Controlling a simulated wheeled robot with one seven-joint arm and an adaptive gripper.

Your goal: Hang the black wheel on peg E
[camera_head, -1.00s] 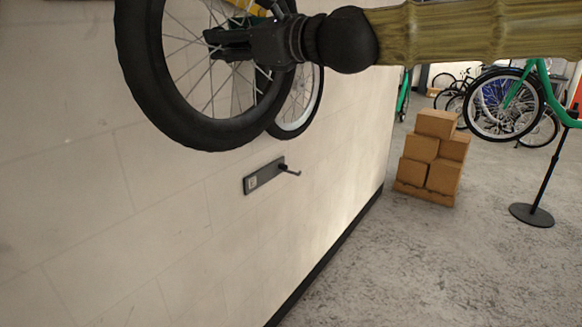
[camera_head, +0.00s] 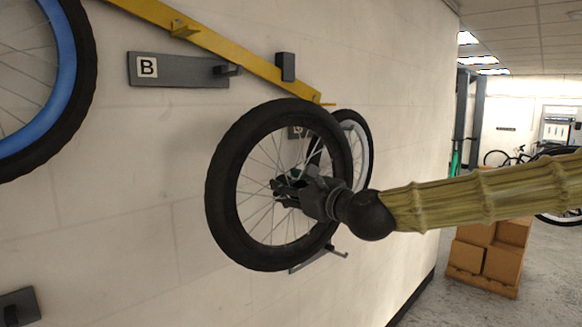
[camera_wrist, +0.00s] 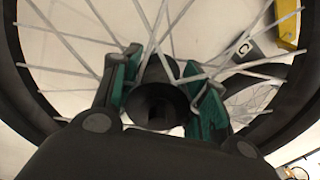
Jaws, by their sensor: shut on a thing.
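The black wheel (camera_head: 222,195) is held upright before the wall in the head view, with its black tyre and thin spokes. My gripper (camera_head: 284,190) is shut on its hub; the wrist view shows the green finger pads on both sides of the dark hub (camera_wrist: 157,103). A dark wall plate with a peg (camera_head: 338,252) shows just below the wheel, mostly hidden by it, and its letter is covered. I cannot tell which peg it is from now, nor how far the wheel stands from the wall.
A white-rimmed wheel (camera_head: 369,155) hangs behind the held one. Peg plate B (camera_head: 185,72) is at upper left under a yellow bar (camera_head: 215,43); a blue-rimmed wheel (camera_head: 68,70) is at far left. Plate C (camera_wrist: 243,48) shows in the wrist view. Boxes (camera_head: 502,262) stand on the floor.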

